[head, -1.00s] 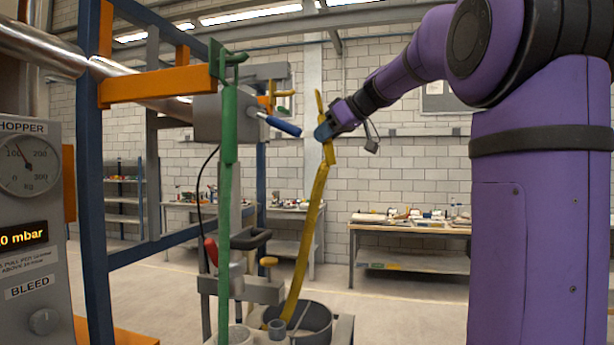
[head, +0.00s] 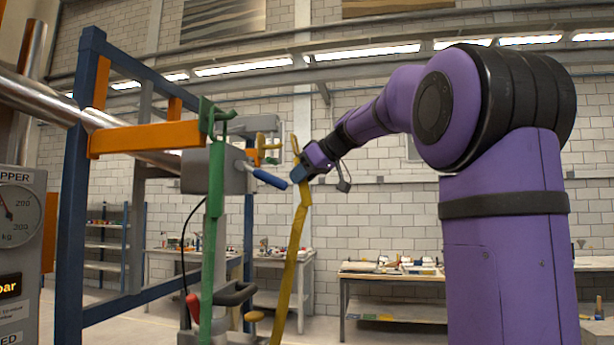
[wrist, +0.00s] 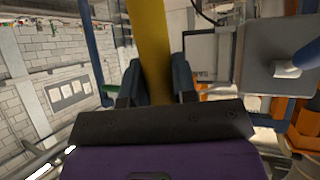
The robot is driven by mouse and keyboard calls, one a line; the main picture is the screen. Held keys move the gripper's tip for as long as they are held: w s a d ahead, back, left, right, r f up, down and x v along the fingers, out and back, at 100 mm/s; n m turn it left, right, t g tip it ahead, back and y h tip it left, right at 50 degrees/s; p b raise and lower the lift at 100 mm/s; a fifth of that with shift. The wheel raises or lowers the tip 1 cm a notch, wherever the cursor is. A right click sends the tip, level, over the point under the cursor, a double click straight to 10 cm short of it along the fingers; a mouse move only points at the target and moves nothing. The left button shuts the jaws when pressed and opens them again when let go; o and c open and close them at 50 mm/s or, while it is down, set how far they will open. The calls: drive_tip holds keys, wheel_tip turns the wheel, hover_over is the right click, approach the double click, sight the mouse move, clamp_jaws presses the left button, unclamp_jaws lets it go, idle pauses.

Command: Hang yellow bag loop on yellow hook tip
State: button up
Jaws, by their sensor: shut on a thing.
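The yellow bag loop (head: 291,255) is a long flat strap rising from below the frame. My gripper (head: 300,173) is shut on its upper part, and a short end sticks up above the fingers. In the wrist view the yellow strap (wrist: 149,40) runs between the two blue-grey fingers (wrist: 160,82). The yellow hook (head: 268,148) is at the grey box, up and to the left of my gripper in the head view. The loop is apart from the hook in the picture. The bag itself is out of view.
A blue-handled lever (head: 268,178) sticks out from the grey box (head: 225,172), close to my gripper's left. A green strap (head: 214,225) hangs from a green hook (head: 214,115) further left. A blue frame post (head: 75,210) and orange beam (head: 145,139) stand left. Benches are far behind.

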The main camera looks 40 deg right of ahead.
drive_tip(key=w+a+f, duration=0.1)
drive_tip(key=w+a, duration=0.3)
drive_tip(key=w, duration=0.1)
idle(0.9)
drive_tip(key=shift+f, duration=0.15)
idle(0.4)
drive_tip(key=o, duration=1)
drive_tip(key=shift+o, duration=0.2)
drive_tip(key=v, duration=1)
drive_tip(key=shift+s, duration=0.3)
drive_tip(key=shift+d, duration=0.15)
